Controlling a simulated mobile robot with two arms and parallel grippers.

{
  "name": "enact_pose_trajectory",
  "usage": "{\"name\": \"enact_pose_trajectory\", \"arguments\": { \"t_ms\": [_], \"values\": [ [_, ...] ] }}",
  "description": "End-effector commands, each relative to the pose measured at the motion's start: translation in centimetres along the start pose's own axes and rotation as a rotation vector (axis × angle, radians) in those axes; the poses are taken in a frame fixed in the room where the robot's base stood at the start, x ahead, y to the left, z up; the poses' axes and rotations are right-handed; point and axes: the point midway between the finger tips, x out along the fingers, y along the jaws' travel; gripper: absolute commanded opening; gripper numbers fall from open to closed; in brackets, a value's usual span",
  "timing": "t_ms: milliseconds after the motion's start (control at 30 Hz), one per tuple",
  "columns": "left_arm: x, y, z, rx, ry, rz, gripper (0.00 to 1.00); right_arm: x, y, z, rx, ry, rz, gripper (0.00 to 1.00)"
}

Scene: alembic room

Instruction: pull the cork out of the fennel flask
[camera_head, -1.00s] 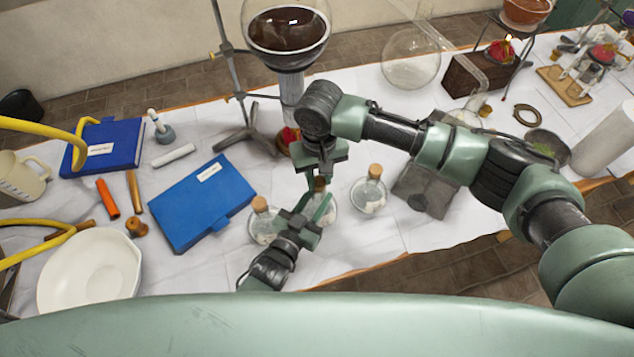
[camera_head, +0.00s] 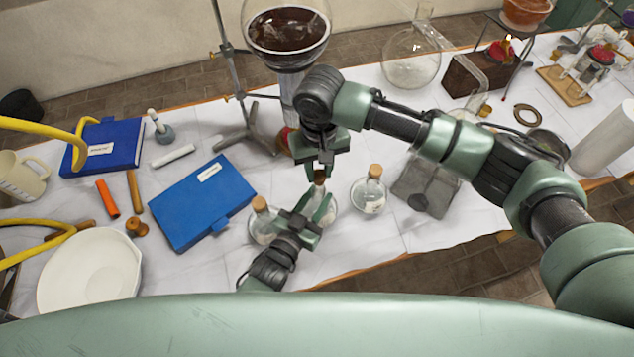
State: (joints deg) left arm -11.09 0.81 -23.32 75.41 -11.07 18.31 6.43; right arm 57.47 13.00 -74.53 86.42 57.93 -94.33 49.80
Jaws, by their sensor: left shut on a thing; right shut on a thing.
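Three small round glass flasks with corks stand in a row at the table's front edge; their labels are too small to read, so I cannot tell the fennel one by its writing. My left gripper (camera_head: 318,208) is shut on the middle flask (camera_head: 328,216), around its neck. My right gripper (camera_head: 319,172) points down from above and is shut on the middle flask's cork (camera_head: 320,178). The fingers mostly hide the cork and neck, so I cannot tell whether the cork is still seated. The left flask (camera_head: 262,227) and right flask (camera_head: 368,194) stand corked beside it.
A blue folder (camera_head: 200,203) lies left of the flasks and a white bowl (camera_head: 90,275) further left. A stand holds a large dark-filled glass vessel (camera_head: 288,38) behind my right gripper. A grey slab (camera_head: 425,187) lies right of the flasks.

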Motion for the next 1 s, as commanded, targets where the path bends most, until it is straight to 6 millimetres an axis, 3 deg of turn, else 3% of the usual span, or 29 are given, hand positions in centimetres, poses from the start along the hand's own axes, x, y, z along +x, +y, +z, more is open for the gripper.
{"name": "enact_pose_trajectory", "arguments": {
  "t_ms": [500,533,600,1000],
  "values": [
    [-0.02,0.01,0.04,0.0,-0.001,0.0,0.0,-0.6,0.01,0.0,0.0,0.0,0.0,0.0],
    [0.03,0.01,-0.12,0.0,0.003,0.0,0.37,-0.61,0.02,0.0,0.0,0.0,0.0,0.0],
    [0.03,0.01,-0.1,0.0,0.002,0.0,0.56,-0.6,0.01,0.0,0.0,0.0,0.0,0.0],
    [-0.49,0.01,0.21,0.0,-0.003,0.0,0.57,-0.48,0.01,0.01,0.0,0.0,0.0,0.0]
  ]
}}
